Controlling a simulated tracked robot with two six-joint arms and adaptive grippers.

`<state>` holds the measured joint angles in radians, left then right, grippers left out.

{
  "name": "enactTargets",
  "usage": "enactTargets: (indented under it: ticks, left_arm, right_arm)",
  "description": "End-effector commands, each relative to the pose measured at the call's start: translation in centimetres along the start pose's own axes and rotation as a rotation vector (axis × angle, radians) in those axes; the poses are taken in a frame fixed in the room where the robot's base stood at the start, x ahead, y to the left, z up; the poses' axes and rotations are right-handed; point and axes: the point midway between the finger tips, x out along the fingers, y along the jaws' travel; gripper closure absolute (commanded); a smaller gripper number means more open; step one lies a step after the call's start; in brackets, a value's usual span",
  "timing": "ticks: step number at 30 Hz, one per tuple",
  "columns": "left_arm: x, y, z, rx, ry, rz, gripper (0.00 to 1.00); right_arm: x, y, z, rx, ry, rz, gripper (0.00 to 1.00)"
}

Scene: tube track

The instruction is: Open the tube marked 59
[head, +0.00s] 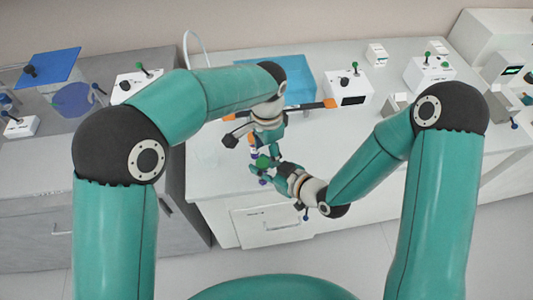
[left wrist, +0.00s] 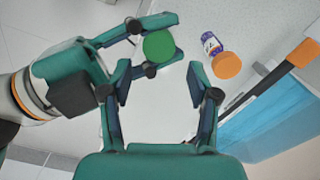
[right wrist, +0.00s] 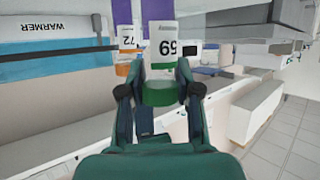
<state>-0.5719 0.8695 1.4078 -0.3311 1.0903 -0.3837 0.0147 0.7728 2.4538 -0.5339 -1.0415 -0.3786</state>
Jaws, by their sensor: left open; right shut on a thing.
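The tube marked 59 (right wrist: 163,48) has a white label and a green end. In the right wrist view the label stands above the green band (right wrist: 160,94), between my right fingers. My right gripper (head: 268,172) is shut on this tube. In the left wrist view a round green cap (left wrist: 158,47) faces the camera, between the right fingers. My left gripper (left wrist: 160,88) is open and empty, with the green cap just ahead of its fingertips. The tube's body is hidden below the cap there.
A tube with an orange cap (left wrist: 227,65) is close by; its label reads 72 in the right wrist view (right wrist: 126,40). A blue warmer (right wrist: 50,52) lies at the bench's back. Small white devices (head: 349,86) stand to the right. The bench front is fairly clear.

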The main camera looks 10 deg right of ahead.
Motion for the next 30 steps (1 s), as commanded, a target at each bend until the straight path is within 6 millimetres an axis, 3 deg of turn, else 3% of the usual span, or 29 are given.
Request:
enactTargets:
  ticks: [3, 9, 19, 23, 30]
  left_arm:
    - [-1.4, 0.0, -0.1, -0.001, 0.002, -0.001, 0.39]
    - [-2.4, 0.0, 0.1, -0.030, 0.001, 0.000, 0.43]
    - [-4.6, 0.1, 1.3, -0.349, 0.005, 0.002, 0.43]
    - [-4.0, 0.2, 1.5, -0.396, 0.003, 0.004, 0.43]
    - [-0.7, 0.2, 1.5, -0.396, 0.001, 0.005, 0.43]
  right_arm:
    - [0.0, 0.0, 0.0, 0.000, 0.000, 0.000, 1.00]
    - [0.0, 0.0, 0.0, 0.000, 0.000, 0.000, 1.00]
    - [0.0, 0.0, 0.0, 0.000, 0.000, 0.000, 1.00]
    - [0.0, 0.0, 0.0, 0.000, 0.000, 0.000, 1.00]
    - [0.0, 0.0, 0.0, 0.000, 0.000, 0.000, 1.00]
